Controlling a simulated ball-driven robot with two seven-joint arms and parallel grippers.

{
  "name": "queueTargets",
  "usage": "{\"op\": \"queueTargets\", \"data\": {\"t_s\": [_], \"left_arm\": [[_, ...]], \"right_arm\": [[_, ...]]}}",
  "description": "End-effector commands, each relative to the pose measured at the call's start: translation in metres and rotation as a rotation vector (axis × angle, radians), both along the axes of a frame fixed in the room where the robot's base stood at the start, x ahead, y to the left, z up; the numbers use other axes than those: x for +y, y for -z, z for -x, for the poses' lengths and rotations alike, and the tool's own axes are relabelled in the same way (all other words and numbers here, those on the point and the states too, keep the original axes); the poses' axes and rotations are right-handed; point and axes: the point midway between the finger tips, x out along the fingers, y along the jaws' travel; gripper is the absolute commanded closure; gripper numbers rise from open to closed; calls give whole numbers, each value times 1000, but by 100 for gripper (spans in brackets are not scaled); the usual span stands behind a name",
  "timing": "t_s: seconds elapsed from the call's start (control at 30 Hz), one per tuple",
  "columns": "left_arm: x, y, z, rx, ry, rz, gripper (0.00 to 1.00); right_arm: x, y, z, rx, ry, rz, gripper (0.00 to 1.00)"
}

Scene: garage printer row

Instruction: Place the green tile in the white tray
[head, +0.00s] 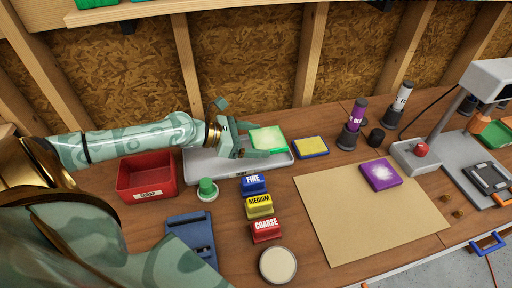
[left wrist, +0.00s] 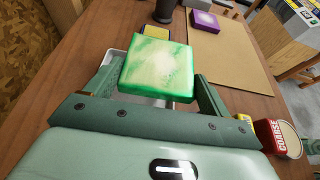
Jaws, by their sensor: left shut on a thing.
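The green tile (head: 268,138), with a pale worn patch on top, is held between the fingers of my left gripper (head: 255,142). In the left wrist view the green tile (left wrist: 158,66) sits level between the two fingers. The white tray (head: 205,166) lies flat on the bench beneath my left gripper. The tile is over the right part of the tray, near its back edge; the gap between them is hard to judge. In the left wrist view a rim of the tray (left wrist: 109,57) shows beside the tile. My right gripper is not in view.
A yellow-and-blue tile (head: 310,147) lies right of the tray. A red scrap bin (head: 147,178) stands left, a green-capped jar (head: 207,189) in front. Labelled blocks (head: 260,206) stand front centre. A purple tile (head: 381,175) rests on a tan mat (head: 350,225).

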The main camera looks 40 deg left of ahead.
Motion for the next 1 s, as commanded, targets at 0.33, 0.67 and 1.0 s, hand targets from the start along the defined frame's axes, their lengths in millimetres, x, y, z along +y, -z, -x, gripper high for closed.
{"op": "queueTargets", "data": {"t_s": [0.33,0.67,1.0], "left_arm": [[16,33,-24,-3,-1,0,43],[18,67,-26,-3,1,-3,43],[18,69,-26,-3,1,-3,9]], "right_arm": [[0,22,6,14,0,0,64],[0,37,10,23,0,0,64],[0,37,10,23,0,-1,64]]}}
